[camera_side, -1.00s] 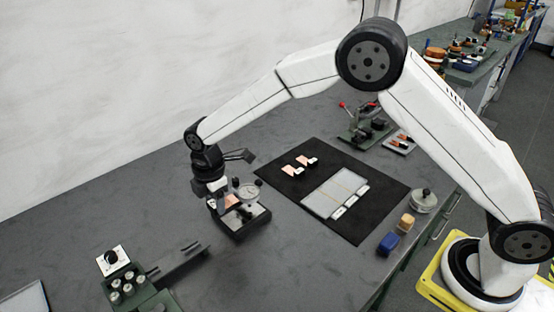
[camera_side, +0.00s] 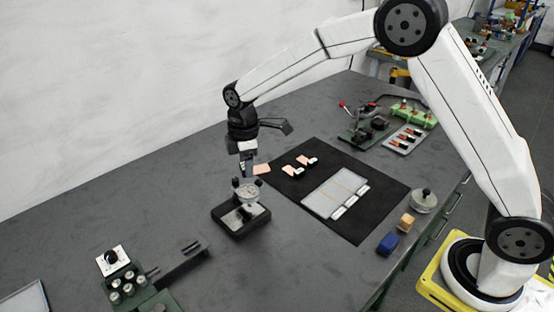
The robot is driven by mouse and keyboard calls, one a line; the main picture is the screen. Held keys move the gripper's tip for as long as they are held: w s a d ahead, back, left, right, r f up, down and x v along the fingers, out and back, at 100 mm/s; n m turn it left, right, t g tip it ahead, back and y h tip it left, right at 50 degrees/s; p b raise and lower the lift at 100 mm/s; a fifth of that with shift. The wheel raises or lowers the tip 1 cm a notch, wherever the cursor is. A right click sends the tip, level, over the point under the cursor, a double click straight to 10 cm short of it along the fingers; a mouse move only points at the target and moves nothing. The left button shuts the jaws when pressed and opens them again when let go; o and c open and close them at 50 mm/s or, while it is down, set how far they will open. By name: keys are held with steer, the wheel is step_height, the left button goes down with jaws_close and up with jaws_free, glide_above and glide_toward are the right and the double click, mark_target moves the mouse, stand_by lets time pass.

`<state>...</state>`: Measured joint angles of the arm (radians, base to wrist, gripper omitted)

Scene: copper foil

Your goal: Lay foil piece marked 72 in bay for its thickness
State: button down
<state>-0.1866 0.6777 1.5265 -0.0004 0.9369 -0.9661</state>
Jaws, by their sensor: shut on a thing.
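My gripper (camera_side: 246,174) is shut on a copper foil piece (camera_side: 262,169), held in the air just left of the black mat and above and behind the dial thickness gauge (camera_side: 246,192). Any marking on the held foil is too small to read. Two more copper foil pieces (camera_side: 294,170) (camera_side: 307,160) with black-and-white tabs lie on the black mat (camera_side: 358,228). A pale tray with bays (camera_side: 321,205) lies on the mat, with white labels along its right front edge. I cannot read the labels.
A blue block (camera_side: 388,243), a tan block (camera_side: 406,222) and a round metal weight (camera_side: 423,201) stand near the front edge. A clamp fixture (camera_side: 364,133) is behind the mat. Green tooling with knobs (camera_side: 125,285) is at lower left. The table between is clear.

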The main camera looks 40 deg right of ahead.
steer(key=s+d+m, duration=0.2)
steer(key=d+m, duration=0.4)
steer(key=d, duration=0.6)
steer(key=m, duration=0.7)
glide_above(330, 188)
step_height(330, 188, down, 6)
steer(key=shift+w+f, duration=0.1)
steer(key=shift+f, duration=0.5)
steer(key=shift+f, duration=0.15)
steer(key=shift+f, duration=2.15)
steer(key=shift+f, duration=1.45)
steer(key=c, duration=0.5)
jaws_free()
